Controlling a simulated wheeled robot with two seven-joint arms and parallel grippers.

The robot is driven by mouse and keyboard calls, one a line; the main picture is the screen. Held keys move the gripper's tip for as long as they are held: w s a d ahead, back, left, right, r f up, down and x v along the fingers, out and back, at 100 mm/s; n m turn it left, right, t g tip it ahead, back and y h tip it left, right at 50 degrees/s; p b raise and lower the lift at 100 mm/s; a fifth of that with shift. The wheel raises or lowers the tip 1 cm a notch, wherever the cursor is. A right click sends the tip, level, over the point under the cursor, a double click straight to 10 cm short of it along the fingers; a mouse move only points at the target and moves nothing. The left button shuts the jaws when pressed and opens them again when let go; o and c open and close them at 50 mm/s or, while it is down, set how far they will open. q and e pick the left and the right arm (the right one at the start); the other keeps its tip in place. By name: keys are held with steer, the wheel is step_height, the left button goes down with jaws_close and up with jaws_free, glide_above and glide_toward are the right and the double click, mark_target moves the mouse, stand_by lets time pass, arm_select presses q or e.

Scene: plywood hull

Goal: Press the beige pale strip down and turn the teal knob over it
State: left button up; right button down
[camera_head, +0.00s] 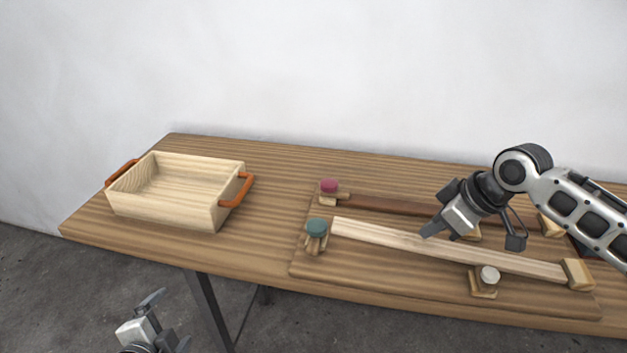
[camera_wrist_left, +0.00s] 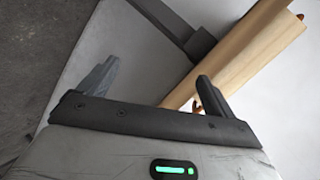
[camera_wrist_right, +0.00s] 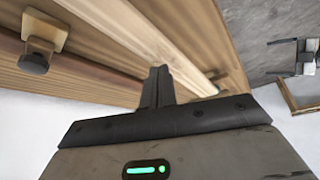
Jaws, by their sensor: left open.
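The beige pale strip (camera_head: 385,235) runs across the plywood board, its right end at a pale block (camera_head: 578,274). Its left end is just right of the teal knob (camera_head: 316,227), which sits on a small wooden mount. I cannot tell whether that end lies flat. My right gripper (camera_head: 432,230) is shut, with its tips at the middle of the strip; touching or just above is unclear. In the right wrist view its closed fingers (camera_wrist_right: 158,86) are beside the strip (camera_wrist_right: 140,38). My left gripper (camera_head: 167,320) is open and empty, in front of the table's edge.
A wooden box (camera_head: 210,215) with orange handles stands on the table's left. A crimson knob (camera_head: 329,186) and a darker brown strip (camera_head: 385,205) lie behind the pale strip. A white-grey knob (camera_head: 488,275) is in front of it. The table between box and board is clear.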

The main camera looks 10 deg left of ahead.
arm_select(q)
steer(key=w+a+r+m+t+y, duration=0.1)
steer(key=w+a+r+m+y, duration=0.35)
steer(key=a+r, duration=0.8)
steer(key=w+a+r+m+t+y, duration=0.1)
steer(key=w+a+r+m+y, duration=0.1)
steer(key=w+a+r+y, duration=0.75)
steer(key=w+d+n+g+h, duration=0.3)
steer(key=w+n+g+h, duration=0.25)
steer(key=n, duration=0.35)
steer(key=w+d+h, duration=0.6)
steer(key=d, duration=0.6)
steer(key=m+g+h, duration=0.5)
steer(key=m+g, duration=0.4)
steer(key=m, duration=0.3)
glide_toward(313, 229)
steer(key=shift+t, duration=0.25)
step_height(313, 229, down, 10)
steer(key=shift+s+f, duration=0.15)
